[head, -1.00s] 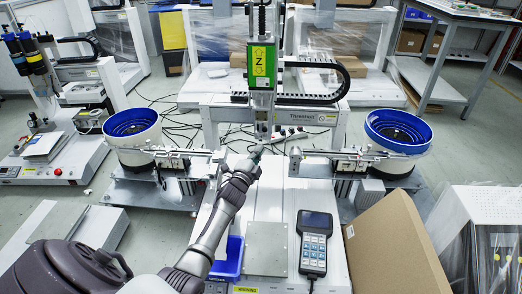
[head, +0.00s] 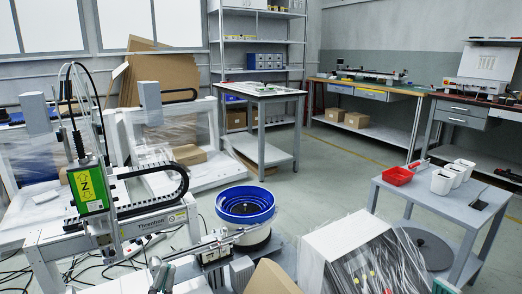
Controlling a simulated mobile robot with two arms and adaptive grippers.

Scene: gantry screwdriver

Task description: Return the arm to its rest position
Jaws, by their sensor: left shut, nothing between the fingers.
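My left gripper (head: 156,263) shows only in part at the bottom edge of the head view, a small dark shape. It is shut with nothing in it. It is beside the gantry screwdriver machine, near the feeder track (head: 212,245); I cannot tell whether it touches anything. The rest of my left arm is out of the picture. The gantry's green Z-axis head (head: 88,188) stands above at left. My right gripper is not in view.
A blue-rimmed bowl feeder (head: 245,204) stands right of the gantry. A plastic-wrapped white box (head: 335,255) and a cardboard edge (head: 272,278) are at the bottom. A grey table (head: 415,196) with a red bin (head: 397,176) and white cups is at right. Open floor lies between.

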